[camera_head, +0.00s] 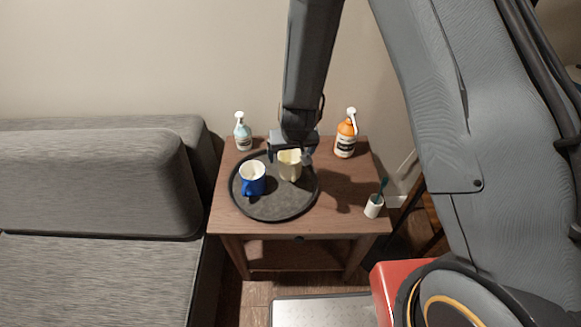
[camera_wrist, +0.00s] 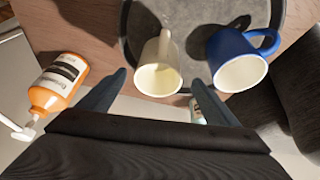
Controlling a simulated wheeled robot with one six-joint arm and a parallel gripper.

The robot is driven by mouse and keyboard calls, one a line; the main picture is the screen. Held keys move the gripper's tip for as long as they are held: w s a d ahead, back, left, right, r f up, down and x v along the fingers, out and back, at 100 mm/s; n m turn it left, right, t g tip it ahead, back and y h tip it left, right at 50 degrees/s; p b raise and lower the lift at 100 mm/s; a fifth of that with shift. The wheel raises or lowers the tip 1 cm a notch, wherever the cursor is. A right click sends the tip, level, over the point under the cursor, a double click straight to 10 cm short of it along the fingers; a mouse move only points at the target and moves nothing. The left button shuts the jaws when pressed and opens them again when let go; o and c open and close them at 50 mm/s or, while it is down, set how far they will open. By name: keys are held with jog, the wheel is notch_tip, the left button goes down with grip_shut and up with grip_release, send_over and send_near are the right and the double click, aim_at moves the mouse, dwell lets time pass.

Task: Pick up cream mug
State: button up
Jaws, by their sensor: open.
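The cream mug (camera_head: 290,167) stands on a round dark tray (camera_head: 262,211) on a small wooden table. It also shows in the wrist view (camera_wrist: 159,70), with its open rim facing the camera. My gripper (camera_head: 291,154) is over the mug from above and behind. In the wrist view its two dark fingers (camera_wrist: 170,91) are spread apart, with the mug between and just beyond them. The gripper is open and holds nothing. I cannot tell whether a finger touches the mug.
A blue mug (camera_head: 253,179) stands on the tray left of the cream mug. An orange pump bottle (camera_head: 346,135), a pale blue pump bottle (camera_head: 242,132) and a white cup with a toothbrush (camera_head: 374,206) stand on the wooden table (camera_head: 340,205). A grey sofa (camera_head: 100,180) is at left.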

aim_at(290, 158)
jog(key=shift+x, duration=2.15)
jog(key=shift+d, duration=0.15)
jog(key=shift+c, duration=0.4)
jog(key=c, duration=1.4)
jog(key=shift+r, duration=0.2)
